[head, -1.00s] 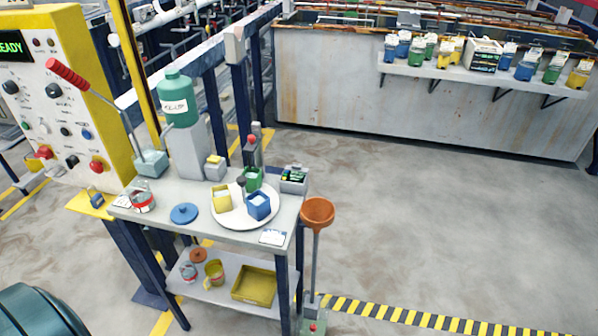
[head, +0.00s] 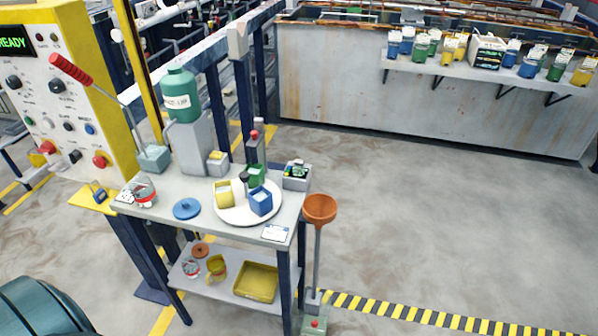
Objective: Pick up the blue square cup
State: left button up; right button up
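The blue square cup (head: 260,203) stands on a round white plate (head: 236,216) on the grey table, at the plate's right front. A yellow cup (head: 223,193) is on the plate to its left, and a green cup (head: 256,176) is behind it. A small dark-topped white item is between the cups; I cannot tell what it is. Neither of my grippers shows in the head view, so their state is hidden.
The table (head: 160,207) also holds a blue disc (head: 187,208), a red-and-white tin (head: 144,191), a green bottle (head: 180,95) and a grey box (head: 296,176). Floor to the right is clear.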

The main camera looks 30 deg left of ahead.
aim_at(261, 202)
jog(key=j+u, duration=0.1)
jog(key=u, duration=0.3)
jog(key=i+u, duration=0.15)
jog(key=u, duration=0.25)
jog(key=i+j+u, duration=0.1)
jog(key=u, duration=0.3)
jog(key=i+u, duration=0.1)
jog(key=u, duration=0.3)
